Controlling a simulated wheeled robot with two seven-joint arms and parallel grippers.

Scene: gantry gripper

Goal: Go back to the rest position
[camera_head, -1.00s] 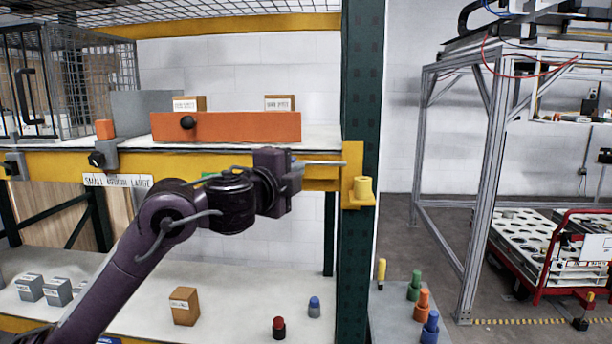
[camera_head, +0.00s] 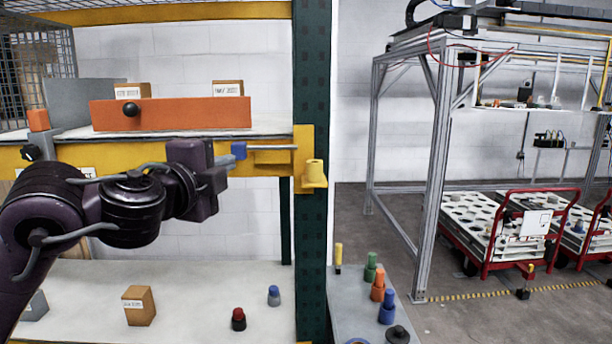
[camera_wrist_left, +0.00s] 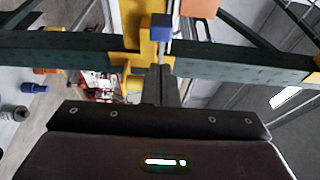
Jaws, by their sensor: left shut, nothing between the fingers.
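My left gripper (camera_head: 224,160) is in the left part of the head view, in front of the shelf rack's yellow beam. In the left wrist view its dark fingers (camera_wrist_left: 160,88) are together with nothing between them. A blue block (camera_head: 238,150) on the end of a thin metal rod lies just past the fingertips in the head view. It also shows in the left wrist view (camera_wrist_left: 160,30), just beyond the fingertips; I cannot tell if they touch. My right gripper is in neither view.
The green rack post (camera_head: 312,100) with a yellow bracket (camera_head: 314,175) stands right of the gripper. An orange panel (camera_head: 190,115) is on the upper shelf. A brown box (camera_head: 139,305) and small pegs are on the lower shelf. Open floor (camera_head: 350,215) lies to the right.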

